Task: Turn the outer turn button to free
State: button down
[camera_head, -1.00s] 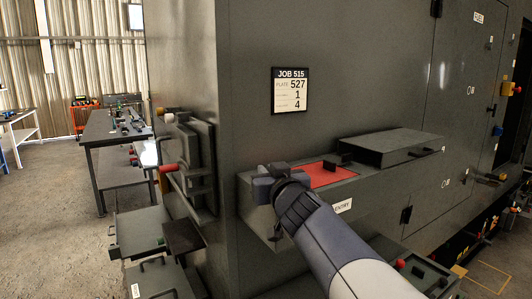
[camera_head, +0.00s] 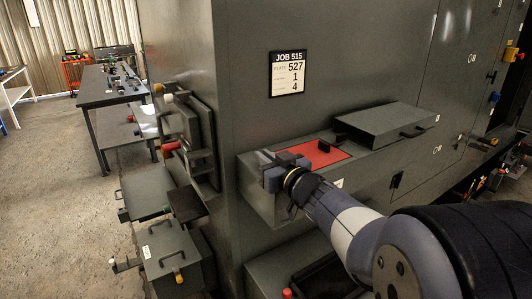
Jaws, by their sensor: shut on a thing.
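My gripper (camera_head: 279,170) is at the left end of the ledge box (camera_head: 258,200) on the dark grey enclosure. Its jaws are shut on a small part there, which I take to be the outer turn button; the jaws hide it, so I cannot tell its angle. A red plate (camera_head: 334,155) lies in the top of the ledge box, just right of my gripper. A black block (camera_head: 323,146) stands on the red plate, apart from the jaws.
A grey lid with a handle (camera_head: 386,122) sits on the right part of the ledge. A sign reading JOB 515 (camera_head: 287,74) is on the wall above. Grey boxes with handles (camera_head: 172,256) stand low at left. A workbench (camera_head: 110,92) is behind, with open floor beside it.

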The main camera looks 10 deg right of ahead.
dwell(0.4)
jog(key=c, duration=1.5)
grip_release()
jog(key=v, duration=1)
jog(key=shift+s+d, duration=0.15)
jog(key=shift+s, duration=0.2)
jog(key=shift+w, duration=0.1)
jog(key=x, duration=1)
jog(key=shift+w, duration=0.3)
